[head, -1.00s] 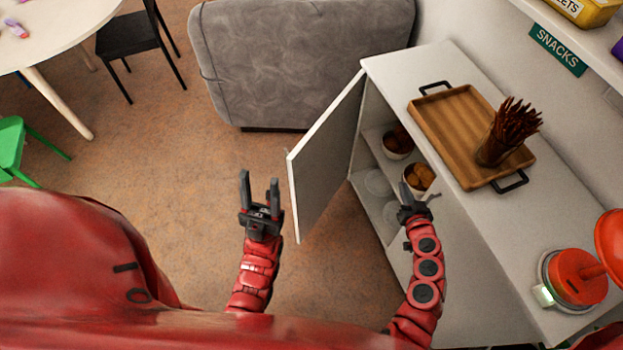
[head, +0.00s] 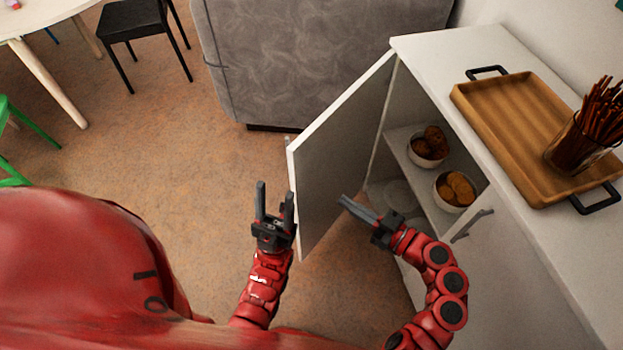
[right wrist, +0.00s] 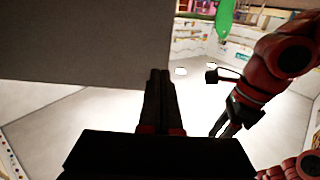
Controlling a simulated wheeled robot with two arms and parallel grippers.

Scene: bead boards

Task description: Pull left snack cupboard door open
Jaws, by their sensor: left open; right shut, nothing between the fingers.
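The left snack cupboard door (head: 345,150) stands swung out from the white cupboard (head: 455,50), with its inner face towards the right. My left gripper (head: 275,200) is open and empty, just left of the door's free edge. My right gripper (head: 345,200) is shut with nothing in it, on the inner side of the door; I cannot tell whether its tips touch the panel. In the right wrist view, the closed fingers (right wrist: 160,85) point towards a grey panel (right wrist: 80,45), which looks like the door.
Two bowls of snacks (head: 428,150) (head: 455,193) sit on the cupboard shelf. A wooden tray (head: 500,115) with a glass of sticks (head: 585,145) is on top. A grey sofa (head: 290,60) stands behind the door.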

